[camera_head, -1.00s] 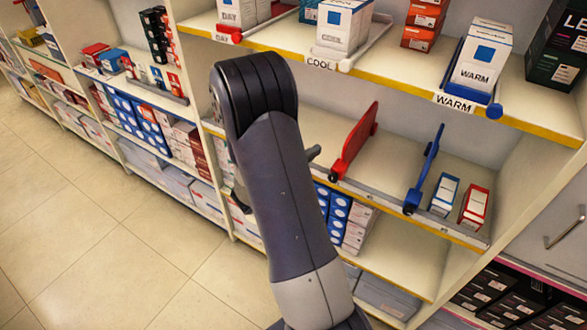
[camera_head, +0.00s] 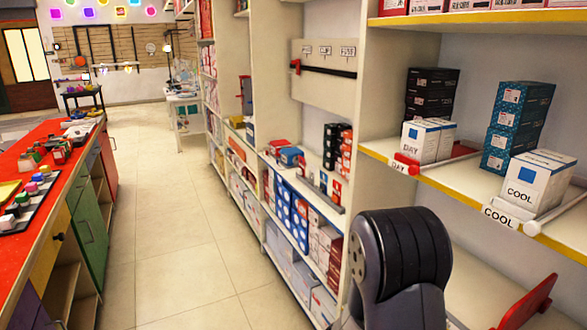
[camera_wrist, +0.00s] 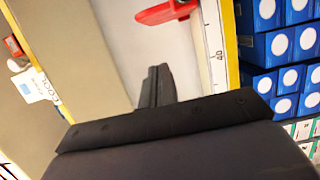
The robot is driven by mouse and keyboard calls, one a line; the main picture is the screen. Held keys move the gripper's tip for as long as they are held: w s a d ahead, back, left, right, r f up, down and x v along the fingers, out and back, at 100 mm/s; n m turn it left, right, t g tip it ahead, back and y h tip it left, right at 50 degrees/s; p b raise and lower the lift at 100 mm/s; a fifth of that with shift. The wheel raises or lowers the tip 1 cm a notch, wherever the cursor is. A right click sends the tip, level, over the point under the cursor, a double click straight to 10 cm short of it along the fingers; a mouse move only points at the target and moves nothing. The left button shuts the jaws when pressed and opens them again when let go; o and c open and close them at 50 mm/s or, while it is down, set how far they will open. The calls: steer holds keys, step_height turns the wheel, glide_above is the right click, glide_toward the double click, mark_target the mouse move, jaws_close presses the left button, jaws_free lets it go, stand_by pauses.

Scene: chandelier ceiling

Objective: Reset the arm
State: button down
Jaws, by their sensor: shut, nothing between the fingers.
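My arm (camera_head: 395,270) rises at the lower right in the head view, its dark rounded joint uppermost. My gripper is hidden there. In the wrist view my gripper (camera_wrist: 156,86) shows as narrow dark fingers close together, beyond a dark body that fills the bottom. It is shut and empty. It points towards a pale shelf surface, with a red divider (camera_wrist: 167,12) above it; I cannot tell how far apart they are.
Shelves stand along the right, with COOL boxes (camera_head: 535,185) and DAY boxes (camera_head: 427,140) near my arm. A red divider (camera_head: 528,305) is low right. Blue boxes (camera_wrist: 285,45) are at right in the wrist view. A red-topped counter (camera_head: 40,150) stands left. The tiled aisle (camera_head: 180,230) is clear.

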steer(key=d, duration=0.3)
steer(key=w+d+p, duration=0.1)
steer(key=d, duration=0.2)
steer(key=d+p, duration=0.1)
steer(key=d, duration=0.3)
steer(key=shift+w+d+r, duration=0.1)
steer(key=shift+w, duration=0.05)
steer(key=s+p, duration=0.1)
steer(key=s+d, duration=0.1)
steer(key=s, duration=0.1)
steer(key=shift+s+p, duration=0.25)
steer(key=shift+p, duration=0.1)
steer(key=shift+w, duration=0.15)
